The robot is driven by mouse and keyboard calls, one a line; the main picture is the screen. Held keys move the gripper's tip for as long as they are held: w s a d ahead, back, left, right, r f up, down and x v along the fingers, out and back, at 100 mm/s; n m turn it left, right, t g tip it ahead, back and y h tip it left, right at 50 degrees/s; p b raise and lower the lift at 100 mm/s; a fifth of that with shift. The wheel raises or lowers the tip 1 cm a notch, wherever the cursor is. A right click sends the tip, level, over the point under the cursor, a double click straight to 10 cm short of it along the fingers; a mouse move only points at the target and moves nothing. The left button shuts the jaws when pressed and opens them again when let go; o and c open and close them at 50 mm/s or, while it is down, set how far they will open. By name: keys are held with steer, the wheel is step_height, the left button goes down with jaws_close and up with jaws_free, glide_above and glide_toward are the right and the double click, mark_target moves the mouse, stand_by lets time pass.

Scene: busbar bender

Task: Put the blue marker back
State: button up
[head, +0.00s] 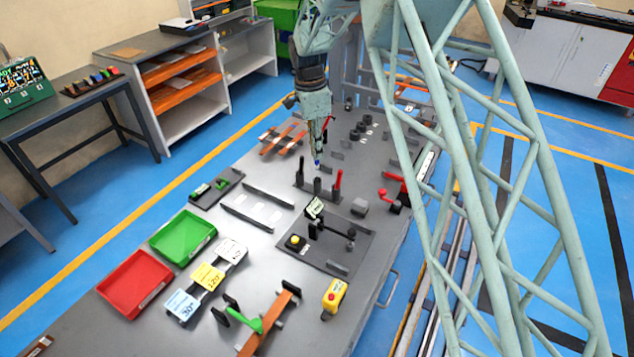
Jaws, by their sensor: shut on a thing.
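My gripper (317,143) hangs above the grey workbench (262,226), fingers pointing down. It is shut on the blue marker, whose blue end (317,162) shows just below the fingertips. The rest of the marker is hidden or too small to make out. Below it stands a dark marker holder (317,186) with a row of upright dark tubes. A red marker (338,181) stands upright at its right side, and a dark upright piece stands at its left. The blue end appears above the middle tube, apart from it; I cannot tell whether they line up in depth.
A bending fixture (325,239) with a yellow button stands in front of the holder. A red-handled tool (391,197) lies to the right, and black cylinders (362,128) stand behind. Green (183,235) and red (135,281) trays sit front left.

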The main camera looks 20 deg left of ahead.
mark_target(317, 168)
steer(key=shift+f, duration=2.9)
steer(key=shift+f, duration=1.85)
steer(key=shift+f, duration=0.2)
steer(key=o, duration=0.7)
steer(key=shift+r, duration=0.25)
step_height(317, 168, up, 12)
steer(key=shift+s+a, duration=0.3)
steer(key=shift+a, duration=0.05)
